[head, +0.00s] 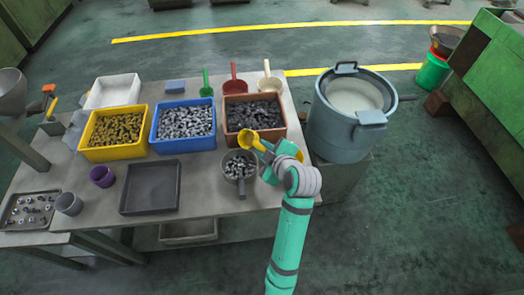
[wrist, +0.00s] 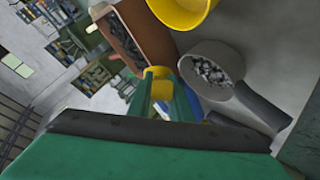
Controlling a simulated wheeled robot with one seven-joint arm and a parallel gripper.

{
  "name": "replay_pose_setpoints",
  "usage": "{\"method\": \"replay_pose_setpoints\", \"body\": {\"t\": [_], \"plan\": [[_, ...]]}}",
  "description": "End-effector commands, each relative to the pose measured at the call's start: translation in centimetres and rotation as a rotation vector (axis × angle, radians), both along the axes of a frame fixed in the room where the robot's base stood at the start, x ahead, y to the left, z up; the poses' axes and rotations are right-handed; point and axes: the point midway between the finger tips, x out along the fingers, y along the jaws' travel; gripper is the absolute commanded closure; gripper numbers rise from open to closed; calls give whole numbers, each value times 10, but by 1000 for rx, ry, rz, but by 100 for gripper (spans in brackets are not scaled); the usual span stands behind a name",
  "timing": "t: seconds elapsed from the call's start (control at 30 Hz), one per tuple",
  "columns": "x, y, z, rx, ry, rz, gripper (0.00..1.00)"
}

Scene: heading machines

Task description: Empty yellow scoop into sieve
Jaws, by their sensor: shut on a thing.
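My gripper (head: 269,153) is shut on the yellow scoop (head: 249,139), over the right end of the table. The scoop's bowl points to the upper left, above the front edge of the brown bin. In the wrist view the scoop (wrist: 183,10) is cut off by the top edge, and my gripper (wrist: 160,95) covers part of its handle. I cannot tell whether the scoop holds anything. A round grey vessel with a handle, apparently the sieve (head: 240,180), stands just below and left of the scoop, with silvery parts inside. It also shows in the wrist view (wrist: 228,57).
Brown (head: 283,126), blue (head: 157,147) and yellow (head: 84,152) bins of small parts stand in a row. Red (head: 235,86), green (head: 206,89) and cream (head: 271,84) scoops lie behind. An empty dark tray (head: 150,188) is left; a large lidded-looking drum (head: 332,137) is right.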

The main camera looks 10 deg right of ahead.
Motion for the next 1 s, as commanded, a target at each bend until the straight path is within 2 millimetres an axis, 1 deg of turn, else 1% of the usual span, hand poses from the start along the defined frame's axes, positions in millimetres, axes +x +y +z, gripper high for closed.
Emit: {"method": "replay_pose_setpoints", "body": {"t": [0.03,0.13,0.33,0.53,0.73,1.0], "plan": [[3,-2,3,29,31,-1,100],[5,-4,5,97,109,-1,100],[9,-8,3,252,286,-1,100],[10,-9,16,361,410,0,100],[11,-9,24,421,481,1,100],[10,-9,25,435,495,0,100]]}}
